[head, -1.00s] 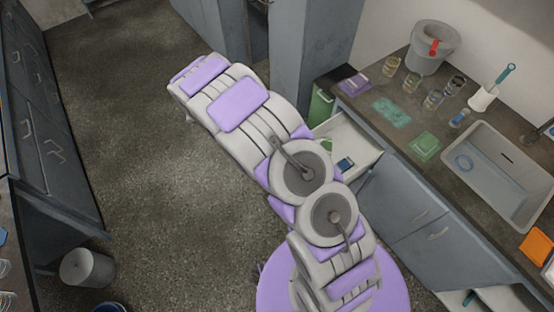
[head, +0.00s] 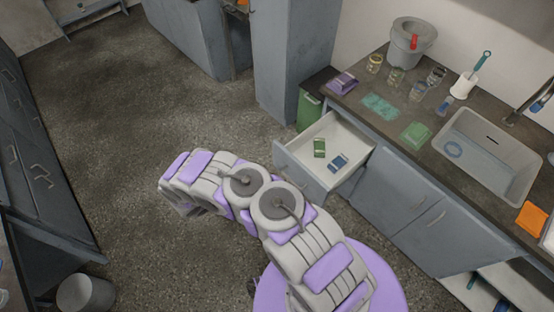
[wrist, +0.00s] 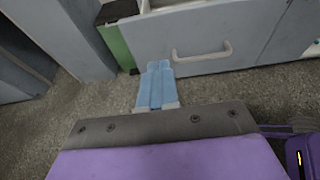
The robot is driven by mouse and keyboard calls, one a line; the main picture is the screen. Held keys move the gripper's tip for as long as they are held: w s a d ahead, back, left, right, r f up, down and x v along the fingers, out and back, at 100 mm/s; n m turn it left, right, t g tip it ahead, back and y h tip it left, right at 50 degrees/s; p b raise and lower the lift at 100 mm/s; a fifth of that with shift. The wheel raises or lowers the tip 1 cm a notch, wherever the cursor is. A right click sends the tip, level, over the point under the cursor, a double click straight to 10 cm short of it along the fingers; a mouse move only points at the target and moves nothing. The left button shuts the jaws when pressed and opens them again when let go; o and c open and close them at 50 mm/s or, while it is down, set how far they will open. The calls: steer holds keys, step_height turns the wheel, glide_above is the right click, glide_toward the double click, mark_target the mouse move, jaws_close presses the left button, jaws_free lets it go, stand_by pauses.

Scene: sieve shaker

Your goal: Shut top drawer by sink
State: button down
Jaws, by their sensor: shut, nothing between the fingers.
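The top drawer (head: 345,130) by the sink stands pulled well out of the counter in the head view. A green item (head: 320,148) and a blue item (head: 338,162) lie inside it. In the wrist view, the drawer's grey front (wrist: 235,30) with its pale handle (wrist: 201,52) lies ahead. My gripper (wrist: 159,66) is shut and empty, its blue fingertips pointing at the drawer front, left of the handle. I cannot tell if they touch it. In the head view my arm reaches left in front of the drawer; the gripper is not clearly seen there.
The sink (head: 490,155) is set in the counter right of the drawer. Lower cabinet doors (head: 395,205) are shut. Open floor (head: 130,130) lies to the left.

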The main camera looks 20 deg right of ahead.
steer(key=b, duration=0.3)
glide_toward(284, 155)
steer(key=x, duration=0.5)
steer(key=shift+d+f, duration=0.2)
steer(key=shift+w+d, duration=0.2)
steer(key=shift+d, duration=0.25)
steer(key=shift+r, duration=0.1)
steer(key=shift+d, duration=0.1)
